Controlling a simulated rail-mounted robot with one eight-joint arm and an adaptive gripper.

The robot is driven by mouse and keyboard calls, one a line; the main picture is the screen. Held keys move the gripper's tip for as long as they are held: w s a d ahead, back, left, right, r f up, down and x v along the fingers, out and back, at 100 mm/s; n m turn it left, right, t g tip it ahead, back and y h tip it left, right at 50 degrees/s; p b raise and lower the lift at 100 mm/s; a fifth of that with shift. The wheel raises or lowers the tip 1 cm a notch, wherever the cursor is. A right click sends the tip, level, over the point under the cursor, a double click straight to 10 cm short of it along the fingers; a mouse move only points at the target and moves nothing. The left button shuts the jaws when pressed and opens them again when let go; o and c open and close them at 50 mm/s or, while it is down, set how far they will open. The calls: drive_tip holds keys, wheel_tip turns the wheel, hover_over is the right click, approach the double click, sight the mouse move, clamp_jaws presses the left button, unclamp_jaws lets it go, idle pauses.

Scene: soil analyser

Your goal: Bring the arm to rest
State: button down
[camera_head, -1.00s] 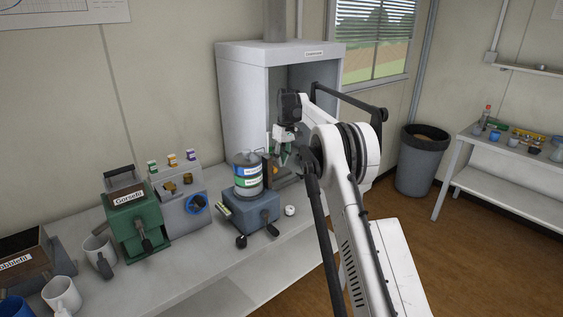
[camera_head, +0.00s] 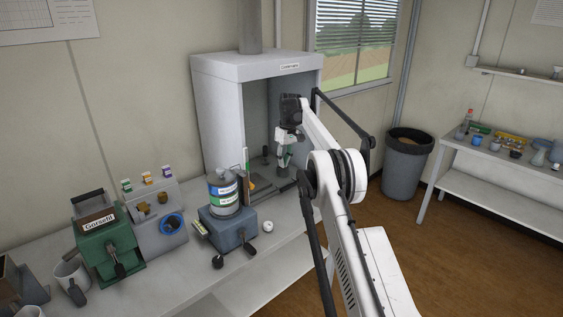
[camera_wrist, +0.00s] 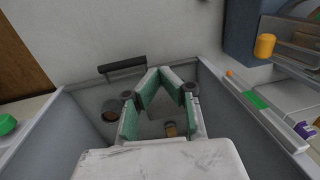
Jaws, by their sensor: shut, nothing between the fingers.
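My gripper (camera_head: 284,158) hangs at the end of my white arm, in front of the open white fume cupboard (camera_head: 222,120). In the wrist view my gripper (camera_wrist: 153,72) shows green-padded fingers that meet at their tips, with nothing between them. Past the fingers lies a grey surface with a black bar handle (camera_wrist: 122,65); I cannot tell exactly what it belongs to. My fingertips appear partly dark against the cupboard in the head view.
A blue-grey device (camera_head: 228,232) bearing a banded canister (camera_head: 223,190) stands left of my gripper. A green machine (camera_head: 106,245) stands farther left on the bench. Floor between is clear.

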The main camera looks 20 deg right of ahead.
drive_tip(key=shift+w+d, duration=0.2)
drive_tip(key=shift+d, duration=0.45)
drive_tip(key=shift+r, duration=0.15)
